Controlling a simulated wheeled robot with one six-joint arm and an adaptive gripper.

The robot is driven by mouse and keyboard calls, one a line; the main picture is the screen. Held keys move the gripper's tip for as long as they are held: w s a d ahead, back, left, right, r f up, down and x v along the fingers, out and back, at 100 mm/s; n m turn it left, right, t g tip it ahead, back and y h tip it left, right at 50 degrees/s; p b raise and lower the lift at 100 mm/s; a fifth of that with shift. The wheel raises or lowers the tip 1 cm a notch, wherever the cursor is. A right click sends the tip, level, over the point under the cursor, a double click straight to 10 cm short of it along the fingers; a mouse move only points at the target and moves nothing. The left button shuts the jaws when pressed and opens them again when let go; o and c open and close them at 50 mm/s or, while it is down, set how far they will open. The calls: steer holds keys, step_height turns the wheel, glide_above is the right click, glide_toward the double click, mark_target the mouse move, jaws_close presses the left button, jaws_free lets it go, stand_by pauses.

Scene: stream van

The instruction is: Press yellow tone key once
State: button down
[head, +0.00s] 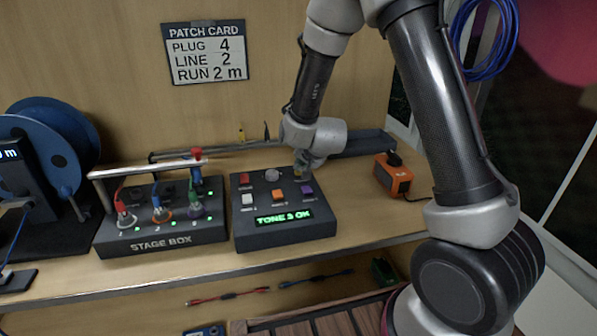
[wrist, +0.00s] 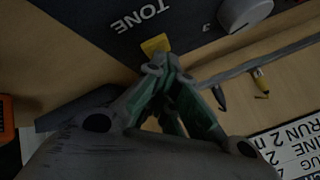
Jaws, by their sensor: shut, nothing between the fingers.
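The dark tone box (head: 284,236) stands on the shelf, and its green display (head: 284,217) reads "TONE 3 OK". It has a red key (head: 244,177), a grey knob (head: 272,175), a white key (head: 248,199), an orange key (head: 279,195) and a purple key (head: 307,188). The yellow key (wrist: 155,44) shows in the wrist view right at my fingertips; in the head view my gripper mostly hides it. My gripper (wrist: 158,70) is shut and empty, over the box's back right corner (head: 301,172). I cannot tell whether the tips touch the key.
The stage box (head: 160,241) with plugged cables and a raised bar stands left of the tone box. An orange device (head: 392,178) sits to the right.

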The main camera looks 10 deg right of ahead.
steer(key=shift+r, duration=0.85)
steer(key=shift+d+r, duration=0.1)
steer(key=shift+r, duration=2.4)
